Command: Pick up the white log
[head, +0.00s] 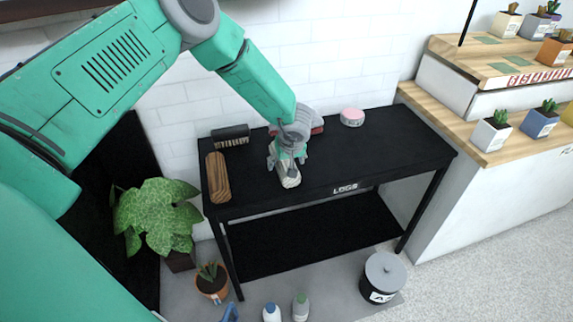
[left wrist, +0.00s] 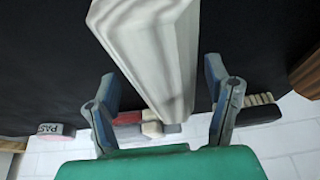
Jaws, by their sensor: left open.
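The white log (head: 290,178) lies on the black table (head: 385,160), its near end pointing at the front edge. My left gripper (head: 287,152) is over its far part, which the gripper hides in the head view. In the left wrist view the pale, faceted log (left wrist: 152,50) runs between the two fingers of the open left gripper (left wrist: 162,95). I cannot tell how far the fingers reach down beside the log. My right gripper is in neither view.
A brown log (head: 218,177) and a brush (head: 230,137) lie left on the table. A red thing (head: 317,125) is just behind my gripper, and a pink round tin (head: 352,117) stands farther right. A leafy plant (head: 155,212) stands left.

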